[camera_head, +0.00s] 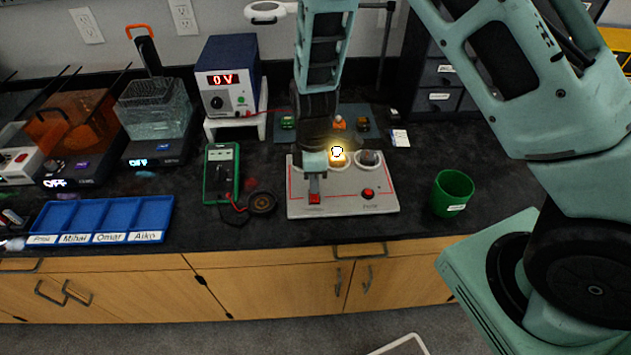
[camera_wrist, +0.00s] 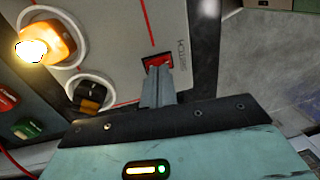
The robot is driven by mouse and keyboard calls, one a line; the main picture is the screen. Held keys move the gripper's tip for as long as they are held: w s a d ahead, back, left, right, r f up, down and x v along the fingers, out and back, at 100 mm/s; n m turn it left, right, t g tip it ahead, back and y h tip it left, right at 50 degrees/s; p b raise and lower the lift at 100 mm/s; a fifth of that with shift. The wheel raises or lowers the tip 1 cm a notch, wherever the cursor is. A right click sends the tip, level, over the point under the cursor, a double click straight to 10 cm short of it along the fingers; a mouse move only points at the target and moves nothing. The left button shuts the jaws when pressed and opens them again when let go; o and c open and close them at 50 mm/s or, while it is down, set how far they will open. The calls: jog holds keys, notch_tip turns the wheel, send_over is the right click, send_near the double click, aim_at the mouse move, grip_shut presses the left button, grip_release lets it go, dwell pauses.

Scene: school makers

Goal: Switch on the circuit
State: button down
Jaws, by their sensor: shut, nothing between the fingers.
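The circuit board (camera_head: 343,203) is a pale panel with red lines on the dark bench. Its orange-based bulb (camera_head: 337,155) glows brightly, and the lit bulb also shows in the wrist view (camera_wrist: 45,45). My gripper (camera_head: 314,188) is shut and empty, pointing down at the red switch. In the wrist view its fingertips (camera_wrist: 156,76) are at the red switch (camera_wrist: 159,63); contact is unclear.
A green multimeter (camera_head: 221,173) and a small black round part (camera_head: 262,203) lie left of the board. A green cup (camera_head: 452,193) stands to its right. A blue tray (camera_head: 103,217) is at far left.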

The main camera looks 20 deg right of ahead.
aim_at(315, 200)
notch_tip(315, 200, up, 12)
jog(key=s, duration=0.1)
jog(key=shift+s+a+r, duration=0.25)
dwell(0.4)
